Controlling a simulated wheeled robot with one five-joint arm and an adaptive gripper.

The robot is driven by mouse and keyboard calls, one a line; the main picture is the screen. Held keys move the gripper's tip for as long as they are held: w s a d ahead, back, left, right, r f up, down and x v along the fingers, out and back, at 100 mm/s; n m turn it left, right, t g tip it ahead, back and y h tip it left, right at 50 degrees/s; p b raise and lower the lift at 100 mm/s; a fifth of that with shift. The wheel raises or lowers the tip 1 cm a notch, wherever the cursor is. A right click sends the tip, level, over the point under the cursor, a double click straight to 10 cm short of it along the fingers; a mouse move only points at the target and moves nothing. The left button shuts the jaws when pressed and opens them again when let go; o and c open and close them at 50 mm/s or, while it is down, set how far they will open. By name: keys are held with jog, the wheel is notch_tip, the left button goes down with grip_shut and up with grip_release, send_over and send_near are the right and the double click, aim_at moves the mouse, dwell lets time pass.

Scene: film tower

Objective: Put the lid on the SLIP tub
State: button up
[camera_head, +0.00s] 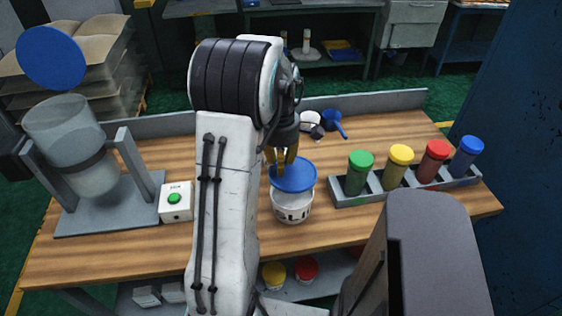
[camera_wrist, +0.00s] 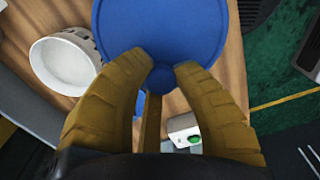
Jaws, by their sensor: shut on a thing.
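I cannot read the tub's label.
On the wooden bench (camera_head: 130,248), a grey rack (camera_head: 400,190) of several colour-capped jars stands right. A blue scoop (camera_head: 333,120) lies behind. A clear hopper (camera_head: 75,145) and green-button box (camera_head: 176,202) stand left. Yellow-lidded (camera_head: 273,275) and red-lidded (camera_head: 306,268) tubs sit below.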

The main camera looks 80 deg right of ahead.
jog(key=shift+f, duration=0.15)
jog(key=shift+f+b, duration=2.55)
jog(key=shift+f, duration=0.5)
jog(key=shift+f, duration=0.15)
dwell(0.5)
jog(key=o, duration=1.4)
jog(key=shift+o, duration=0.2)
jog(key=shift+r+p, duration=2.9)
jog(key=shift+r, duration=0.65)
